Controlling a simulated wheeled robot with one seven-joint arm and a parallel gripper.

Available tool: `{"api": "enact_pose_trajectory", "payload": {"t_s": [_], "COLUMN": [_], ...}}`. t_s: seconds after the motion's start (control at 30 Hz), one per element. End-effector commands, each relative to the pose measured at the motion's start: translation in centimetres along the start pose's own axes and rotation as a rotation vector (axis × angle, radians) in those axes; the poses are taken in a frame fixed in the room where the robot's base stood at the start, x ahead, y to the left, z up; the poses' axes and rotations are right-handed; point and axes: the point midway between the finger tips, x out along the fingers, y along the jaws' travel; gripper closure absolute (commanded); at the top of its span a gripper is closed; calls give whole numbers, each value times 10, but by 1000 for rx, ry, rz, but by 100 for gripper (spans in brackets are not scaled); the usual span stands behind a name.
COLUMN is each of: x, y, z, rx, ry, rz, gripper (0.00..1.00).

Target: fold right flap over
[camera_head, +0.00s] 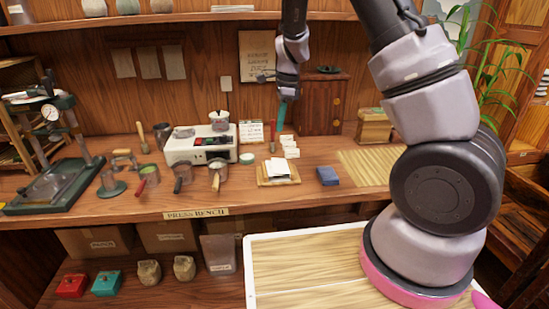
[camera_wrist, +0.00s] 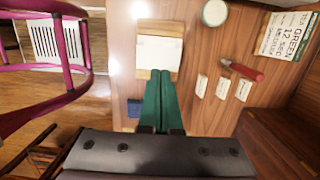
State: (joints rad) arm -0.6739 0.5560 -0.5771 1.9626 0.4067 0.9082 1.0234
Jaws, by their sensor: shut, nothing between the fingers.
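A white paper wrapper (camera_head: 283,169) lies on a small wooden board (camera_head: 262,181) on the bench. In the wrist view the wrapper (camera_wrist: 158,52) looks flat, with a seam line across its upper part, and the board's (camera_wrist: 143,74) near edge shows below it. I cannot tell the single flaps apart or see a tea cake. My gripper (camera_head: 281,125) has green fingers pointing down, above and behind the wrapper in the head view. In the wrist view the fingertips (camera_wrist: 162,72) are together and empty, overlapping the board's near edge in the picture; they appear raised above it.
A blue block (camera_head: 327,176) lies right of the board. Small white cards (camera_head: 289,147) and a red-handled tool (camera_wrist: 242,70) lie close behind it. A white machine (camera_head: 185,150) and handled metal cups (camera_head: 217,175) stand to the left. A slatted mat (camera_head: 375,168) lies to the right.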

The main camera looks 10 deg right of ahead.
Motion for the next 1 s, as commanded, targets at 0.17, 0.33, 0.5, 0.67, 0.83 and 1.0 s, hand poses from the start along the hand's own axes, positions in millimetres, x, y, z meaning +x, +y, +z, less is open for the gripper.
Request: {"api": "enact_pose_trajectory", "payload": {"t_s": [0.17,0.33,0.5,0.67,0.83,1.0], "x": [35,72,104,122,129,129], "y": [1,1,1,0,0,0], "z": [-2,-2,-2,-1,-1,-1], "rx": [3,3,4,3,2,2], "ry": [4,5,4,3,4,3], "rz": [6,6,5,3,2,2], "gripper": [100,100,100,100,100,100]}}
